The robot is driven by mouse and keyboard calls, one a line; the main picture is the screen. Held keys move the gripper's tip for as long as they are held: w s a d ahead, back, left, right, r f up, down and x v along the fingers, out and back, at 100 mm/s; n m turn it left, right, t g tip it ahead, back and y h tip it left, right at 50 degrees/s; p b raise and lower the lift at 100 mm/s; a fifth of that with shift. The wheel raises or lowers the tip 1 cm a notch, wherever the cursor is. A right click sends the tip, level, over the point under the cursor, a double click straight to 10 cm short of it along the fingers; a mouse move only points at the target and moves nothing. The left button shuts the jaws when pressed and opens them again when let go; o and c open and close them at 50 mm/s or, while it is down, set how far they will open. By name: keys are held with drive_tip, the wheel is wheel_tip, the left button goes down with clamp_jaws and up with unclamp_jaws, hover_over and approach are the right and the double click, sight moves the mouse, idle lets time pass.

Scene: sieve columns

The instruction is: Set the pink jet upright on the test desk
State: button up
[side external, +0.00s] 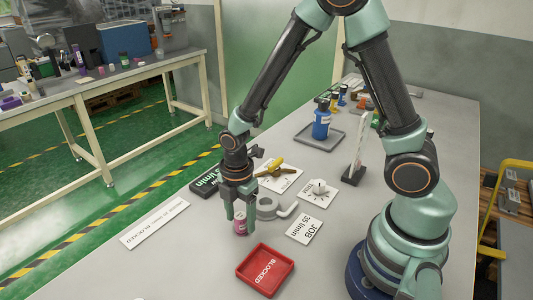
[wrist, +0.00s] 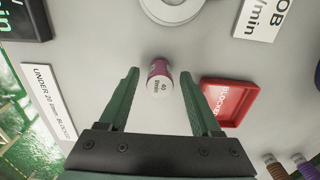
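The pink jet (side external: 240,224) is on the grey test desk (side external: 178,268), left of the red tray. In the wrist view the jet (wrist: 159,69) shows a white end marked 40 l/min facing the camera and a pink side; it looks upright. My gripper (side external: 240,211) points down over it. In the wrist view the green fingers of my gripper (wrist: 159,76) stand either side of the jet, with a visible gap on both sides. The gripper looks open. The jet's underside is hidden.
A red BLOCKED tray (side external: 265,270) is close on the right. A round grey fitting (side external: 268,207) stands just behind the jet. A JOB 35 l/min card (side external: 304,229), a black display (side external: 206,182) and a white label strip (side external: 155,224) lie around.

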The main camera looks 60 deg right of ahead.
drive_tip(key=shift+r, duration=0.1)
wheel_tip(320, 180, up, 12)
wheel_tip(320, 180, up, 6)
drive_tip(key=m+t, duration=0.3)
drive_tip(key=m, duration=0.4)
hover_over(241, 215)
drive_tip(key=s+d, duration=0.2)
drive_tip(key=d, duration=0.1)
drive_tip(key=s+d+r+m+t, duration=0.2)
drive_tip(key=s+d+r+m, duration=0.1)
drive_tip(key=m, duration=0.8)
drive_tip(key=shift+d+r+t, duration=0.15)
drive_tip(key=shift+r+t, duration=0.15)
drive_tip(key=shift+r, duration=0.45)
